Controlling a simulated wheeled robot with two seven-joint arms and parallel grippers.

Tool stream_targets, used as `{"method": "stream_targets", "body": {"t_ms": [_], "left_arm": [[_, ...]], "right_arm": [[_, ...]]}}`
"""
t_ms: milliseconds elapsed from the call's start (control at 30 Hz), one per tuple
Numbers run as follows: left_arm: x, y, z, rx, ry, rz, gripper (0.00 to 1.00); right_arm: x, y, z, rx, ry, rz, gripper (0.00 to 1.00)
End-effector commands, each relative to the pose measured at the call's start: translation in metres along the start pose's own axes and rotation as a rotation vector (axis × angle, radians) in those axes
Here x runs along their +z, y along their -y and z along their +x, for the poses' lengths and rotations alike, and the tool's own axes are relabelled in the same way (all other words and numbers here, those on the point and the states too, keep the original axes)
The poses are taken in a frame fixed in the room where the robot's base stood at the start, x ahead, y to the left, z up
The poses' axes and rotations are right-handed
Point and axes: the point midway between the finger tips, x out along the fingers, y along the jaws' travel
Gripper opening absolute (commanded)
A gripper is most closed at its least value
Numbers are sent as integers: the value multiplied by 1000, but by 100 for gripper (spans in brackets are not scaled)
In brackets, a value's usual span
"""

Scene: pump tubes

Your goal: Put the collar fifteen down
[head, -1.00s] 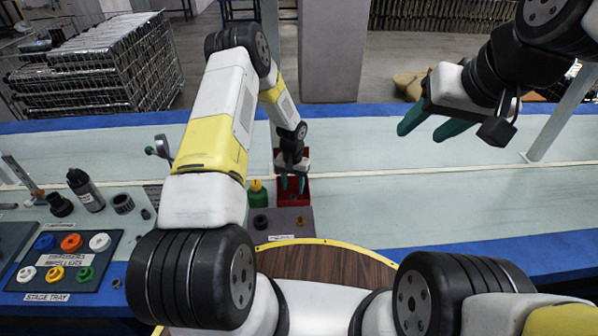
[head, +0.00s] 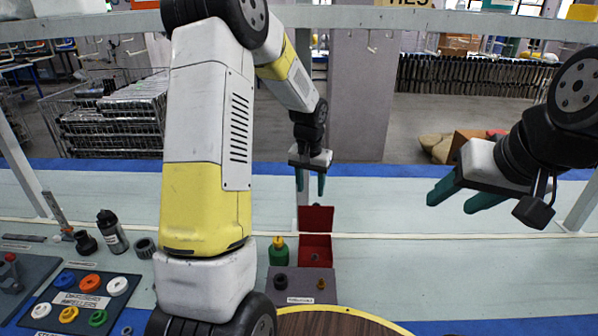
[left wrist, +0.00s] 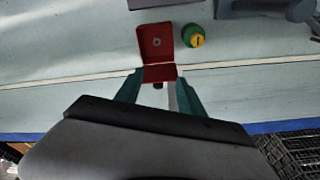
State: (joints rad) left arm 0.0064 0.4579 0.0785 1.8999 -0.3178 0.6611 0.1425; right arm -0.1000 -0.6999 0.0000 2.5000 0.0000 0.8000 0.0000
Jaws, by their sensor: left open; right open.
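A small grey ring, which may be the collar, lies in the red box in the left wrist view (left wrist: 156,43); its marking cannot be read. The red box (head: 315,240) stands with its lid upright, on the bench beside a green bottle (head: 278,252). My left gripper (head: 310,185) is open and empty, fingers pointing down, raised above and behind the box. It also shows in the left wrist view (left wrist: 157,90), with its fingers apart. My right gripper (head: 455,199) is open and empty, held above the bench at the right.
A stage tray (head: 75,300) with coloured impellers and a black bottle (head: 112,236) are at the left. The bench's right part is clear.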

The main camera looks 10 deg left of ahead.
Motion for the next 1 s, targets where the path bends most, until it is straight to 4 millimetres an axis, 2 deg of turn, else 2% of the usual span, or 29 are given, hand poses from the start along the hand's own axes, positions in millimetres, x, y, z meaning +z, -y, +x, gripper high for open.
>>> {"method": "stream_targets", "body": {"t_ms": [33, 200, 400, 500, 733, 900, 1000], "left_arm": [[7, 1, -27, -2, -27, -7, 46], [37, -1, -94, 8, -96, -28, 46], [85, -7, -158, 29, -179, -55, 46], [112, -11, -184, 45, -221, -67, 46], [176, -24, -224, 93, -320, -90, 46], [213, -33, -235, 127, -376, -99, 46], [226, -37, -238, 141, -394, -101, 46]], "right_arm": [[0, 0, 0, 0, 0, 0, 50], [0, 0, 0, 0, 0, 0, 50], [0, 0, 0, 0, 0, 0, 50], [0, 0, 0, 0, 0, 0, 50], [0, 0, 0, 0, 0, 0, 50], [0, 0, 0, 0, 0, 0, 50], [0, 0, 0, 0, 0, 0, 50]]}}
